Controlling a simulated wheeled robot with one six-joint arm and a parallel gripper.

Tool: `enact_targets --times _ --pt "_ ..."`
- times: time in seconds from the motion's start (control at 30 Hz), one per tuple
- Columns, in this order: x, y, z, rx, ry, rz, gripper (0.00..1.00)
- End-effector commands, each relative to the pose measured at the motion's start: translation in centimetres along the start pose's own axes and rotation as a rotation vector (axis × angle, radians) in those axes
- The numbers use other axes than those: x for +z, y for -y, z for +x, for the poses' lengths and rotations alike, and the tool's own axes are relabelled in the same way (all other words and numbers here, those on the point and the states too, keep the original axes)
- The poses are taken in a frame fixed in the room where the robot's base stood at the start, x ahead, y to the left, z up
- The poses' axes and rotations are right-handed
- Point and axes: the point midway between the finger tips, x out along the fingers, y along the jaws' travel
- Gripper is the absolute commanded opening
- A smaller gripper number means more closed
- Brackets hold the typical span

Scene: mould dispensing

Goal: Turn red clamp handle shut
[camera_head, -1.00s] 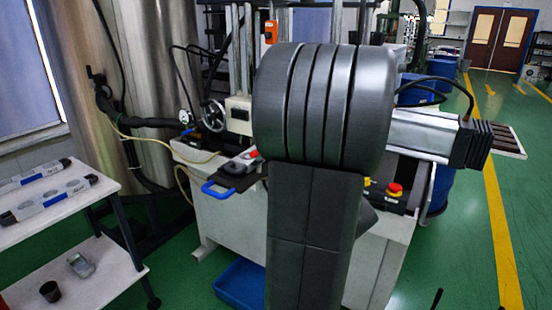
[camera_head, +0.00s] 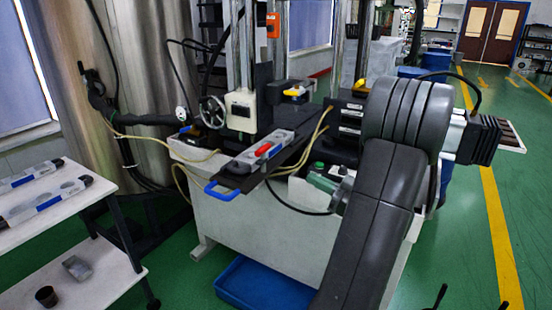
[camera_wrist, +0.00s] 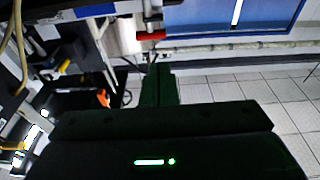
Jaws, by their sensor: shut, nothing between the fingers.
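The red clamp handle (camera_head: 263,149) lies on top of a long grey mould (camera_head: 283,138) with a blue band. The mould rests on a dark sliding plate (camera_head: 235,180) with a blue pull handle (camera_head: 222,191). In the wrist view the red handle (camera_wrist: 150,36) shows near the top, beyond the fingertips and apart from them. My gripper (camera_wrist: 160,69) shows there as dark green fingers pressed together, shut and empty. In the head view I cannot clearly make out my gripper.
The machine has a handwheel (camera_head: 213,111) and upright posts behind the mould. Hoses and a black cable hang near the plate. A white shelf cart (camera_head: 55,215) with more moulds stands at the left. A blue bin (camera_head: 262,290) lies on the floor below.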

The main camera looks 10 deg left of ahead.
Motion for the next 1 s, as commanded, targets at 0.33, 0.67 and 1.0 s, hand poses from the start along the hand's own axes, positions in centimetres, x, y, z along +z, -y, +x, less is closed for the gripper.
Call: enact_targets --times 0.33,0.67,1.0 --pt "-0.1 0.1 0.0 -0.007 -0.005 0.004 0.0" --pt "-0.1 0.2 2.8 -0.011 -0.004 0.004 0.0" --pt "-0.2 0.2 8.6 -0.011 -0.005 0.003 0.0"
